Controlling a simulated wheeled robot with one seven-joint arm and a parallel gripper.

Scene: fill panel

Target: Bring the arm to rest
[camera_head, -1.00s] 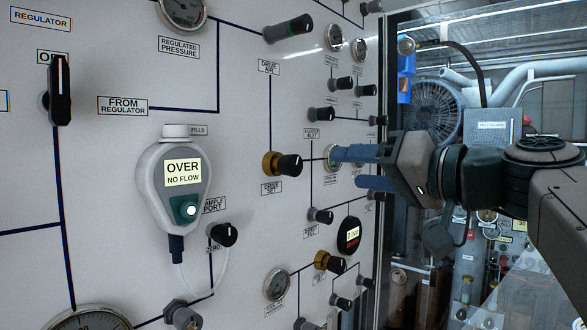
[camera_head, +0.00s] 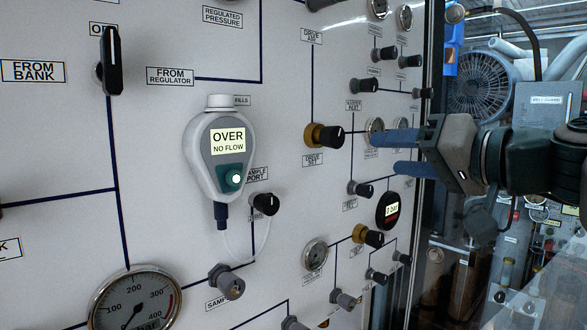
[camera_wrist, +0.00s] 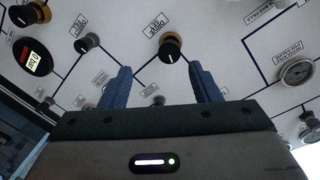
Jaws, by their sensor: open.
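My gripper (camera_head: 393,152) is at the right of the head view, with two blue fingers apart and pointing left toward the panel. Nothing shows between the fingers. In the wrist view my gripper (camera_wrist: 160,88) has its fingers spread, and a black-fronted brass knob (camera_wrist: 171,46) shows beyond them on the panel. I cannot tell how far the fingertips are from the panel; they overlap a small gauge (camera_head: 375,126) in the head view. My forearm runs off the right edge.
The white panel (camera_head: 60,150) fills the left and middle. It carries a handheld analyser reading OVER NO FLOW (camera_head: 222,155), a brass drive set knob (camera_head: 323,135), a black lever (camera_head: 110,62) and a large gauge (camera_head: 135,300). A fan (camera_head: 483,85) stands behind at right.

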